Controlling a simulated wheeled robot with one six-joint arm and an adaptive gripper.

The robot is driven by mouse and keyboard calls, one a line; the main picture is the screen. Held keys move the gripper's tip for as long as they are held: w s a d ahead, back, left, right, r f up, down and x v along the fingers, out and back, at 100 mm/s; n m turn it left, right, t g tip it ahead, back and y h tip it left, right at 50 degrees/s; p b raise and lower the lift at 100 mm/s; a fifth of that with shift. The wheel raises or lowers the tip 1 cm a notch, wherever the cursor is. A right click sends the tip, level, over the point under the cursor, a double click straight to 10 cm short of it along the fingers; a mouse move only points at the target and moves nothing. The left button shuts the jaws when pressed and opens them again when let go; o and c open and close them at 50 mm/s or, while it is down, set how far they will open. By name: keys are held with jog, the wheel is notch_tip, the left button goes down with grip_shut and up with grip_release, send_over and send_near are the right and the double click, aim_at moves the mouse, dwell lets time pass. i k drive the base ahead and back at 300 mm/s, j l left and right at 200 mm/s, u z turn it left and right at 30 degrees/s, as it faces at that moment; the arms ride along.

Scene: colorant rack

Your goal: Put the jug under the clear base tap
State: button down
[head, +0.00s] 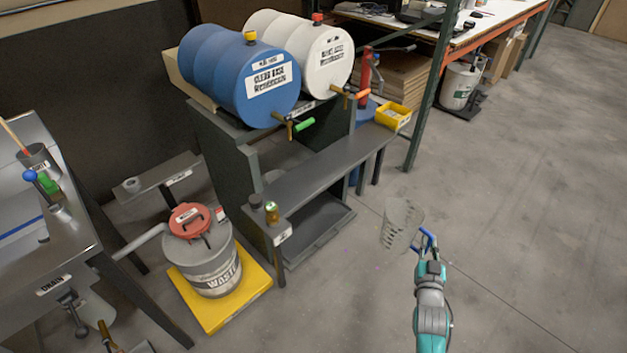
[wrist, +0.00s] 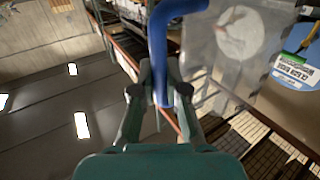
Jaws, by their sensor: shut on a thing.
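The jug (head: 402,222) is a translucent grey measuring jug with a blue handle. My gripper (head: 430,262) is shut on that handle and holds the jug tilted, over open floor right of the rack. In the wrist view the blue handle of the jug (wrist: 158,45) runs between the fingers of my gripper (wrist: 160,92). The clear base drum (head: 262,85) is blue, lying on the rack at left. Its tap, the clear base tap (head: 303,125), has a green handle and sticks out above the rack's shelf. The jug is apart from the tap, to its lower right.
A white drum (head: 322,55) with an orange-handled tap (head: 357,94) lies beside the blue one. The grey shelf (head: 335,165) below has bare room. A yellow bin (head: 393,116) sits at its right end, a small jar (head: 272,211) at its left. A waste drum (head: 205,262) stands lower left.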

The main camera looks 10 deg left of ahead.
aim_at(299, 187)
jog(key=i+j+u, duration=0.25)
jog(key=i, duration=0.35)
jog(key=i+u, duration=0.25)
jog(key=i, duration=0.3)
jog(key=j+z, duration=0.4)
jog(key=j, duration=0.75)
